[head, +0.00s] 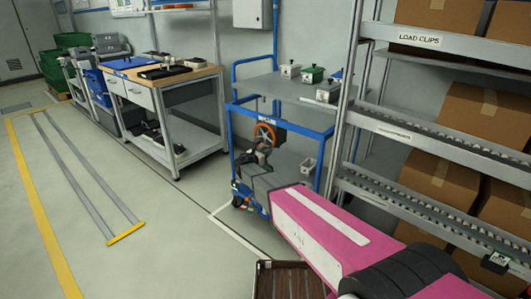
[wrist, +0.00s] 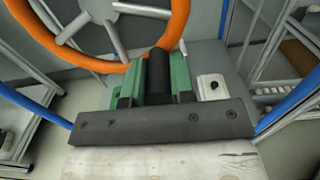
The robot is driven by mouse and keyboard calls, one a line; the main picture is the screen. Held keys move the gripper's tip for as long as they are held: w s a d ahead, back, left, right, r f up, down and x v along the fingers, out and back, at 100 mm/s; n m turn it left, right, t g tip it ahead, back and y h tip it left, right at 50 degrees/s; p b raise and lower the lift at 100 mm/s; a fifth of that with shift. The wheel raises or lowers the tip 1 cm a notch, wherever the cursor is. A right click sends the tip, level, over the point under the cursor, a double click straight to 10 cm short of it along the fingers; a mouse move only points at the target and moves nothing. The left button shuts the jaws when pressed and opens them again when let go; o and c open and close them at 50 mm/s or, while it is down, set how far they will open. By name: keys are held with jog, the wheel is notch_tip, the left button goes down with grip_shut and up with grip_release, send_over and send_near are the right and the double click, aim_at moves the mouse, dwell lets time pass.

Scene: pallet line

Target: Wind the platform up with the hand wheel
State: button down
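The lift cart has a blue frame (head: 233,112) and a grey platform (head: 262,87) at its top, level in the head view. The hand wheel (head: 264,133), with an orange rim and grey spokes, is on the cart's near side below the platform. It fills the top left of the wrist view (wrist: 42,38). My gripper (wrist: 160,82) has green fingers on both sides of the wheel's black handle (wrist: 160,68) and appears closed on it. In the head view my gripper (head: 262,152) is at the wheel's lower edge, partly hidden by my arm.
Several small lidded boxes (head: 312,75) stand on the platform. A shelf rack (head: 430,135) with cardboard boxes is close on the right. A workbench (head: 165,77) stands at the left. A brown crate (head: 288,281) is on the floor at the bottom. The left floor is open.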

jog(key=shift+w+a+f+m, duration=0.1)
jog(key=shift+w+a+m, duration=0.25)
jog(key=shift+m, duration=0.15)
jog(key=c, duration=1)
grip_release()
jog(key=shift+o, duration=0.2)
jog(key=shift+s, duration=0.1)
jog(key=shift+s+a, duration=0.3)
jog(key=shift+s, duration=0.1)
jog(key=v, duration=0.9)
jog(key=shift+s+a, duration=0.3)
